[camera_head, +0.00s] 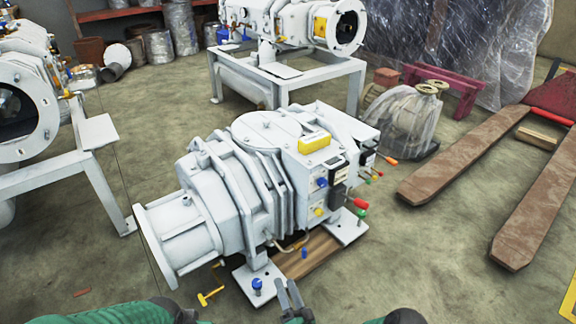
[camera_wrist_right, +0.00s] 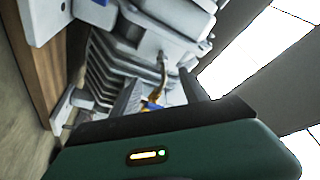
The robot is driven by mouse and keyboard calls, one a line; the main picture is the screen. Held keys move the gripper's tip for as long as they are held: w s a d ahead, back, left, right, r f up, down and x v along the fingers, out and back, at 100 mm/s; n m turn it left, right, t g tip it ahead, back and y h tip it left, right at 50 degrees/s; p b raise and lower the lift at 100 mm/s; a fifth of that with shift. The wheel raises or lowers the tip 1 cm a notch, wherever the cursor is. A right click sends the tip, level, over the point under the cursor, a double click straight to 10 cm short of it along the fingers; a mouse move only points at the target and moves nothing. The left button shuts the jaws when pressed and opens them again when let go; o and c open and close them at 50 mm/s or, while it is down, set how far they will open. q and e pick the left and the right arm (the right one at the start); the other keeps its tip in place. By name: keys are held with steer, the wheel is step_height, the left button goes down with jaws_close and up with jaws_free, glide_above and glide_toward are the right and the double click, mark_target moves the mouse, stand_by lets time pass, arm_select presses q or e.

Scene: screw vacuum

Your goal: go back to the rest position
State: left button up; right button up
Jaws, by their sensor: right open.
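The white screw vacuum pump (camera_head: 235,185) stands on the floor in the middle of the head view, on a wooden board (camera_head: 305,255). My right gripper (camera_head: 287,287) is at the bottom centre of the head view, in front of the pump's near foot. It is open, with nothing visible between its fingers. In the right wrist view its two fingers (camera_wrist_right: 160,95) stand apart, with the ribbed pump body (camera_wrist_right: 100,70) beyond them. My left gripper is out of view; only green arm parts show at the bottom left of the head view.
A blue-topped bolt (camera_head: 257,287) stands on the pump's near foot, and a yellow tool (camera_head: 210,296) lies left of it. More pumps on frames stand at the left (camera_head: 25,100) and back (camera_head: 290,30). Pallet-jack forks (camera_head: 470,155) lie right.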

steer(key=w+a+r+n+g+y+p, duration=0.1)
steer(key=w+r+n+g+y+p, duration=0.2)
steer(key=r+n+g, duration=0.35)
steer(key=s+d+r+n+g+h+p, duration=0.2)
steer(key=s+d+r+g+h+p, duration=0.3)
steer(key=d+r, duration=0.4)
steer(key=s+d+r+m+g+h+p, duration=0.1)
steer(key=s+d+r+g+h+p, duration=0.15)
steer(key=s+d+r, duration=0.5)
steer(key=s+d+r+m+g+h+p, duration=0.25)
steer(key=s+d+r+p, duration=0.2)
steer(key=s+r, duration=0.55)
steer(key=w+p+v, duration=0.2)
steer(key=p+v, duration=1.5)
steer(key=p, duration=0.1)
steer(key=w+a+r+p+v, duration=0.1)
steer(key=w+p+v, duration=0.2)
steer(key=p+v, duration=1.4)
steer(key=shift+w+r+n+p, duration=0.3)
steer(key=shift+r+n+p, duration=0.1)
steer(key=shift+p, duration=0.55)
